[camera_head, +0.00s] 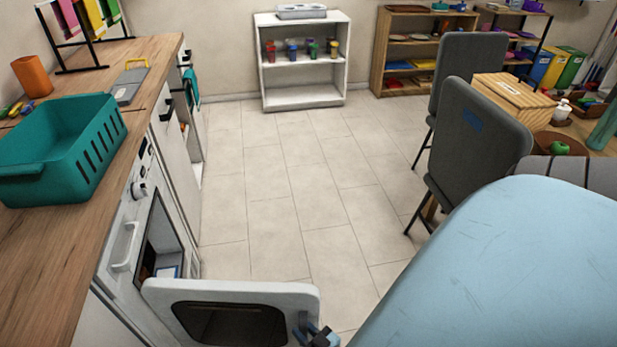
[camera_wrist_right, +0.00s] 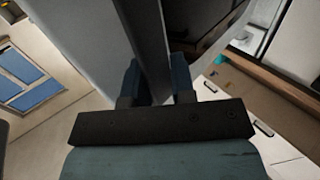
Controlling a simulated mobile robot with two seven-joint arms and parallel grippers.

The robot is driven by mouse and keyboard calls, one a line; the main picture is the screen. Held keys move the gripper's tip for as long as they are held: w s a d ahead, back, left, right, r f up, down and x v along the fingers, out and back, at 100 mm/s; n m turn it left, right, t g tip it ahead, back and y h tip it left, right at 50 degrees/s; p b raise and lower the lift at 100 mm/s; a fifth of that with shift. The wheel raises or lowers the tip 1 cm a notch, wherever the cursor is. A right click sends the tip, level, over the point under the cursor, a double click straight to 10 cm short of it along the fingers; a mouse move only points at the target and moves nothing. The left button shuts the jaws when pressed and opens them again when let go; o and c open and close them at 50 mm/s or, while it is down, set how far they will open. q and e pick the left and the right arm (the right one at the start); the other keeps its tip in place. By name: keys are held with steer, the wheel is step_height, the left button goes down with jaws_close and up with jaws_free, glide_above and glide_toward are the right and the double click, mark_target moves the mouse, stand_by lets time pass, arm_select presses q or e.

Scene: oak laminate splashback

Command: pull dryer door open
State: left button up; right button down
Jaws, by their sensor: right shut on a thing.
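The white dryer (camera_head: 128,222) is built in under the wooden counter on the left, with its dark opening showing. Its door (camera_head: 160,291) stands wide open, swung out across the floor, with a dark window in its middle. My right gripper (camera_head: 318,334) is at the door's free outer edge, low in the head view. In the right wrist view my right gripper's (camera_wrist_right: 156,78) two blue fingers sit on either side of the door's edge (camera_wrist_right: 150,35), shut on it. A blue and white item lies inside the opening. My left gripper is not in view.
A teal basket (camera_head: 98,140) stands on the wooden counter (camera_head: 50,255). Two grey chairs (camera_head: 468,140) stand to the right by a table. A white shelf (camera_head: 303,75) stands at the back wall. The tiled floor (camera_head: 290,190) between is clear.

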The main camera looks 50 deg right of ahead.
steer(key=shift+s+a+r, duration=0.1)
steer(key=shift+s+a, duration=0.15)
steer(key=shift+a, duration=0.45)
steer(key=c, duration=0.9)
jaws_free()
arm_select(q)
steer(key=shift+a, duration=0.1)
arm_select(e)
steer(key=shift+d, duration=0.1)
steer(key=shift+s, duration=0.15)
